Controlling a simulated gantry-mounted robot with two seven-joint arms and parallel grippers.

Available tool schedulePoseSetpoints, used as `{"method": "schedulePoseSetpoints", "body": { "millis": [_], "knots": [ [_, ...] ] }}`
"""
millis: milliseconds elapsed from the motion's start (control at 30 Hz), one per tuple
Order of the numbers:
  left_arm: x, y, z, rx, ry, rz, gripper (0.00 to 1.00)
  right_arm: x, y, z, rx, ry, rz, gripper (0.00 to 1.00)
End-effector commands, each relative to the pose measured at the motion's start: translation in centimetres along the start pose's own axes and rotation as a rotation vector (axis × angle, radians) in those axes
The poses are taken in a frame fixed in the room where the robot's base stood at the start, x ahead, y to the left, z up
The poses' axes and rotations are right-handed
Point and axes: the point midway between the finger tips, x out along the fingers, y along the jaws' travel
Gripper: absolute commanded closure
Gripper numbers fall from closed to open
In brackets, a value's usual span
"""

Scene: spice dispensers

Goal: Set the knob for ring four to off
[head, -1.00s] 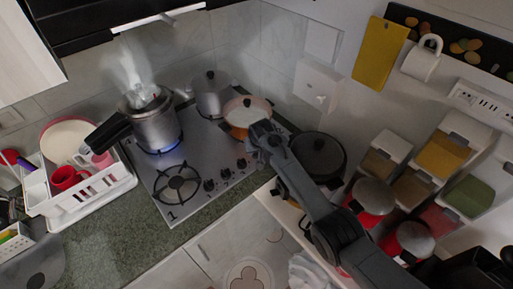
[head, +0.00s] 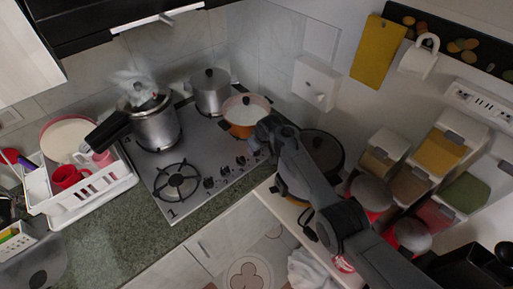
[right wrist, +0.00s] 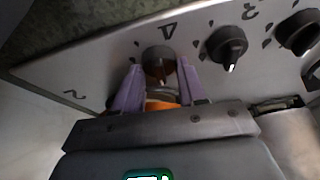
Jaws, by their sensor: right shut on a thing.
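The ring four knob (right wrist: 158,60) is dark and round, beside a "4" mark on the steel hob panel, in the right wrist view. The two purple fingers of my right gripper (right wrist: 159,73) are on either side of it, shut on it. I cannot clearly read the knob's pointer. In the head view my right gripper (head: 262,139) reaches down at the right end of the knob row and hides that knob. The silver pressure cooker (head: 155,125) steams on the rear left ring, with no flame visible under it. My left gripper is not in view.
Other knobs (right wrist: 227,45) sit beside the held one. An orange pan (head: 246,113) and a silver pot (head: 210,92) stand on the hob (head: 205,150), close to my gripper. A dark lidded pan (head: 322,150) is on the right. The front left ring (head: 176,182) is empty.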

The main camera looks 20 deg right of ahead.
Motion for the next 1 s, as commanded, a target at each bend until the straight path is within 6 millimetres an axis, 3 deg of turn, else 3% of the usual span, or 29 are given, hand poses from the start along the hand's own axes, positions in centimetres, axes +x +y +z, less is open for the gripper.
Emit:
{"method": "schedulePoseSetpoints", "body": {
  "millis": [167, 200, 333, 733, 1000],
  "knots": [
    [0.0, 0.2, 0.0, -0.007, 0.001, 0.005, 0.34, 0.1, 0.0, 0.1, 0.002, -0.001, 0.001, 0.9],
    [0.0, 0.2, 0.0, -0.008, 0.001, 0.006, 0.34, 0.1, 0.0, 0.1, 0.002, -0.001, 0.001, 0.53],
    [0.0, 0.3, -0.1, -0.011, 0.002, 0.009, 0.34, 0.1, 0.0, 0.1, 0.002, -0.001, 0.001, 0.36],
    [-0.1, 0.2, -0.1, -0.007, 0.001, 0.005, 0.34, -0.3, 0.0, 0.0, 0.002, -0.001, 0.0, 0.36],
    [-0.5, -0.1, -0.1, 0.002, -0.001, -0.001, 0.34, -2.8, 0.0, 0.0, 0.002, 0.002, 0.001, 0.36]
  ]
}}
